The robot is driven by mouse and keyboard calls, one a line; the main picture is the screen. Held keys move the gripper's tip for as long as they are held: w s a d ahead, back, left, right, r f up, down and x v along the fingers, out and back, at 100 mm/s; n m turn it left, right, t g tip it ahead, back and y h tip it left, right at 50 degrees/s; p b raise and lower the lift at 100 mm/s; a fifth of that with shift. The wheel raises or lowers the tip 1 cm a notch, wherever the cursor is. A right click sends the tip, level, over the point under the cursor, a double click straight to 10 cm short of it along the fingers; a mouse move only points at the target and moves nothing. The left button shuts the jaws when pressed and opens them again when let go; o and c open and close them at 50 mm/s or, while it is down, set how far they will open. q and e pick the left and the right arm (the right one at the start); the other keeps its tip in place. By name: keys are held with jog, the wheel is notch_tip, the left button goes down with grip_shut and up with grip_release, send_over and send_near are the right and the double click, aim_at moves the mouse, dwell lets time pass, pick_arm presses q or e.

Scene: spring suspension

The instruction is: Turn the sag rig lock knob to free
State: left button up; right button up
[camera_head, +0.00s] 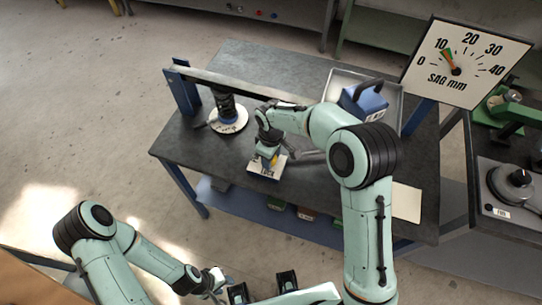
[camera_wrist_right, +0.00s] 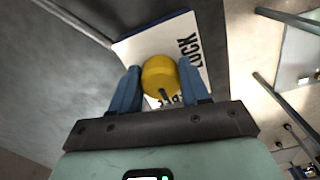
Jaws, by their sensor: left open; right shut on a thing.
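The yellow lock knob (camera_wrist_right: 160,76) sits on a white plate (camera_wrist_right: 207,50) marked LOCK, with a second word partly hidden. My right gripper (camera_wrist_right: 159,68) has one blue finger on each side of the knob and is shut on it. A dark pointer on the knob points toward the lower, partly hidden word in the wrist view. In the head view the plate (camera_head: 258,172) lies at the table's front edge, with a little of the knob (camera_head: 274,161) showing under the right gripper (camera_head: 270,157). My left gripper (camera_head: 218,282) is open and empty, low in front of the table.
A black spring (camera_head: 226,106) stands on a round white scale under a long beam (camera_head: 235,84). The sag dial (camera_head: 466,62) has its needle a little above 10. A grey tray (camera_head: 390,99) holds a blue weight (camera_head: 364,102). Another bench stands at the right.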

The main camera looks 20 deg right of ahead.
jog(key=shift+r, duration=0.1)
dwell(0.3)
jog(key=o, duration=1)
pick_arm(q)
jog(key=shift+w+r+p, duration=0.45)
jog(key=shift+r+p, duration=0.1)
jog(key=shift+r, duration=0.15)
pick_arm(e)
notch_tip(320, 180, up, 13)
jog(key=shift+r, duration=0.15)
